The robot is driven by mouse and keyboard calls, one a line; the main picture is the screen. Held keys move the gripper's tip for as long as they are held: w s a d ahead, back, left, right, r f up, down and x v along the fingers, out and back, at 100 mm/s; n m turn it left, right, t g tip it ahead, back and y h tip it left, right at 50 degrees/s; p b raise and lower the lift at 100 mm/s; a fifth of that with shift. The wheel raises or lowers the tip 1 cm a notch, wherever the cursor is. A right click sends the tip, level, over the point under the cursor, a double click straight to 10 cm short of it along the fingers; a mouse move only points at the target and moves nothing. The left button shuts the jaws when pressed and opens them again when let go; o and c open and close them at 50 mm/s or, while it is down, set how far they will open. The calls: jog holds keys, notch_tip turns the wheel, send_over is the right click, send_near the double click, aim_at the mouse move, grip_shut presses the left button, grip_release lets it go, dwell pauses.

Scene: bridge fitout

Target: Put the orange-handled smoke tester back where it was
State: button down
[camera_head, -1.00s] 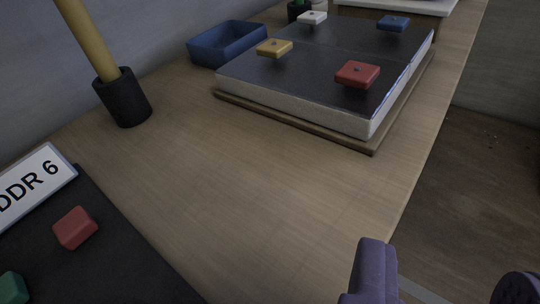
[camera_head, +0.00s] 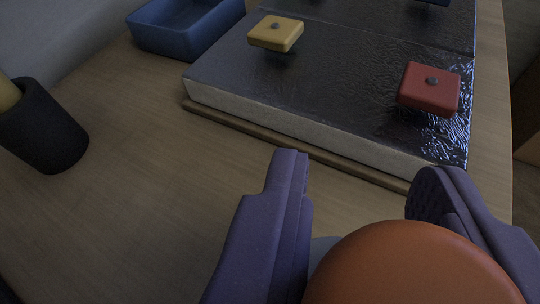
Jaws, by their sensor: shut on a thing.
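The smoke tester's orange rounded handle (camera_head: 410,268) shows at the bottom of the view, between the two purple fingers of my gripper (camera_head: 362,172). My gripper is shut on it. A bit of grey shows beside the handle at its left; the rest of the tester is hidden or out of frame. The fingers are in front of the near edge of a dark-topped slab (camera_head: 340,85). I cannot tell how high the tester is above the table.
The slab carries a yellow knob block (camera_head: 276,33) and a red one (camera_head: 430,88). A blue open tray (camera_head: 165,42) stands behind at the left. A black cup (camera_head: 45,125) holding a tan rod is at far left. The wooden table (camera_head: 160,185) is bare between cup and slab.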

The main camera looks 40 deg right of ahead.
aim_at(326, 253)
jog(key=shift+w+d, duration=0.1)
jog(key=shift+w, duration=0.25)
jog(key=shift+w+f+b, duration=0.15)
jog(key=shift+f+b, duration=0.95)
jog(key=shift+f, duration=0.7)
jog(key=shift+f, duration=0.15)
jog(key=c, duration=0.7)
grip_release()
